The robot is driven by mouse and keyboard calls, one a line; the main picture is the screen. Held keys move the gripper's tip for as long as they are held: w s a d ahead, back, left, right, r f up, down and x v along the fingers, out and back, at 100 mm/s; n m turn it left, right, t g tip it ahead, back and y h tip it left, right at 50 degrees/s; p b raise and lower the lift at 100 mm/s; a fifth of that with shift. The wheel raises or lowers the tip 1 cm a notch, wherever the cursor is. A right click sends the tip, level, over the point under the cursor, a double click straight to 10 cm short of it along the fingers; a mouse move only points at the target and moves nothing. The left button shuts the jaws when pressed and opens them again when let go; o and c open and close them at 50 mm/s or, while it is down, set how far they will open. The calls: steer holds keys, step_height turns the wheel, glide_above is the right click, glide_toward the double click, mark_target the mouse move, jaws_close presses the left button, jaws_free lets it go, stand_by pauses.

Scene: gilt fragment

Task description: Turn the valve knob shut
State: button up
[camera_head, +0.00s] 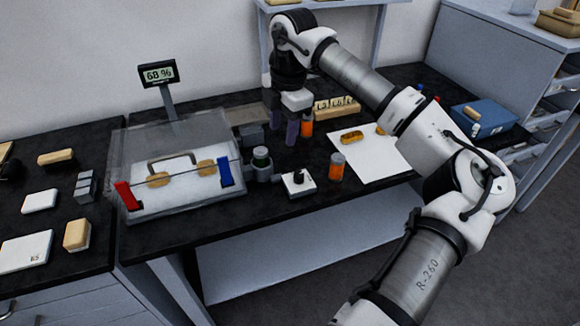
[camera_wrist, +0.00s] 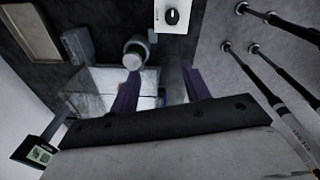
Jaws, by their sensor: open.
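A small white box with a black knob (camera_head: 298,178) on top stands near the table's front edge; the knob also shows at the top of the wrist view (camera_wrist: 173,16). I cannot tell whether the black knob is the valve knob. My gripper (camera_head: 283,130) points down, open and empty, behind and above the jar and knob box, apart from both. Its two purple fingers show in the wrist view (camera_wrist: 160,76).
A display (camera_head: 158,75) reading 68 % stands behind the chamber. An orange jar (camera_head: 337,167) stands right of the knob box, by a white sheet (camera_head: 375,163). A labelled wooden block (camera_head: 336,106) and a blue box (camera_head: 484,119) lie further back.

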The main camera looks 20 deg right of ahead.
mark_target(298, 174)
steer(key=shift+m+h, duration=0.5)
steer(key=shift+m, duration=0.1)
steer(key=d+f+p, duration=0.1)
steer(key=f, duration=0.3)
steer(key=d+f+p, duration=0.1)
steer(key=f, duration=0.4)
steer(key=s+d+f+p, duration=0.1)
steer(key=f+p, duration=0.1)
steer(key=f, duration=0.2)
steer(key=shift+s+d+f, duration=0.1)
steer(key=shift+d+f, duration=0.1)
steer(key=shift+f, duration=0.15)
steer(key=shift+g, duration=0.3)
steer(key=c, duration=1)
